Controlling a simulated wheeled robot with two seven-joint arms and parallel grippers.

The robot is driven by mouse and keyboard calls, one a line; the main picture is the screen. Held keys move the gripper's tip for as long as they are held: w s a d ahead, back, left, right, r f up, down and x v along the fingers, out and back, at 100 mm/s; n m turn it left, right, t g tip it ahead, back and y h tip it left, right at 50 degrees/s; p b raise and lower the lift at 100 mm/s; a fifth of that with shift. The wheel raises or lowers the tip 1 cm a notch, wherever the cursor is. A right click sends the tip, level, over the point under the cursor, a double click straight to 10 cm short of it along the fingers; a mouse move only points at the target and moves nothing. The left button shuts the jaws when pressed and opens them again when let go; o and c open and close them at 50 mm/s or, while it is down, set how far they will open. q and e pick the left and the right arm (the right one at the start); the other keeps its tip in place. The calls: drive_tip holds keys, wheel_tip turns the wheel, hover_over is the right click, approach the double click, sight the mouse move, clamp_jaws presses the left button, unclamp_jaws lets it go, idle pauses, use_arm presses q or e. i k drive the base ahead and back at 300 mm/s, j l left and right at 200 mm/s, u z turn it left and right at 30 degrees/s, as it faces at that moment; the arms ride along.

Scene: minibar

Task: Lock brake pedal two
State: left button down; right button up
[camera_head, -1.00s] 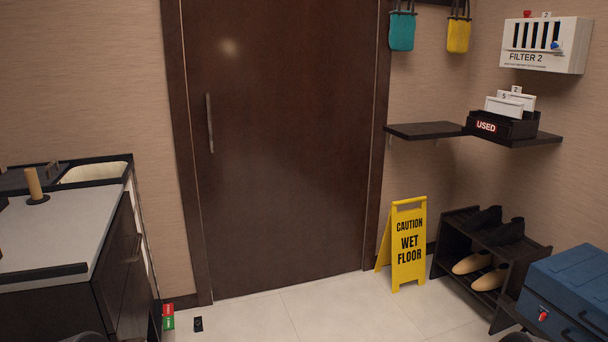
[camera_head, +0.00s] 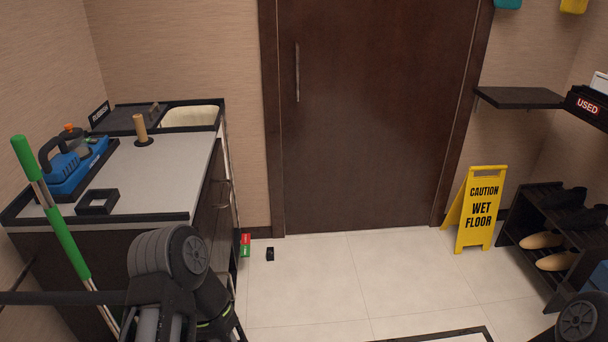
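No pedal marked "two" can be made out. A small black object (camera_head: 270,254) sits on the floor in front of the door, left of its middle; it may be a pedal, but it is too small to tell. Just left of it is a small block with a red part (camera_head: 245,239) above a green part (camera_head: 245,250), by the cabinet's side; its lettering is unreadable. A thick dark link of my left arm shows at bottom left, and a round part of my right arm at the bottom right corner. Neither gripper's fingers are in view.
A cabinet with a grey counter (camera_head: 172,170) stands at left, with a green-handled pole (camera_head: 68,243) before it. A yellow wet-floor sign (camera_head: 481,208) and a shoe rack (camera_head: 520,215) stand at right. A dark-edged thing (camera_head: 440,336) lies at bottom. The middle floor is clear.

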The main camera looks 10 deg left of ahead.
sight(245, 241)
drive_tip(key=i+l, duration=0.35)
drive_tip(key=l, duration=0.15)
drive_tip(key=i+l+u, duration=0.1)
drive_tip(key=i+l, duration=0.3)
drive_tip(key=i+u, duration=0.15)
drive_tip(key=i, duration=0.75)
drive_tip(key=i+l+u, duration=0.2)
drive_tip(key=i, duration=0.65)
drive_tip(key=i+j+u, duration=0.15)
drive_tip(key=i+j, duration=0.8)
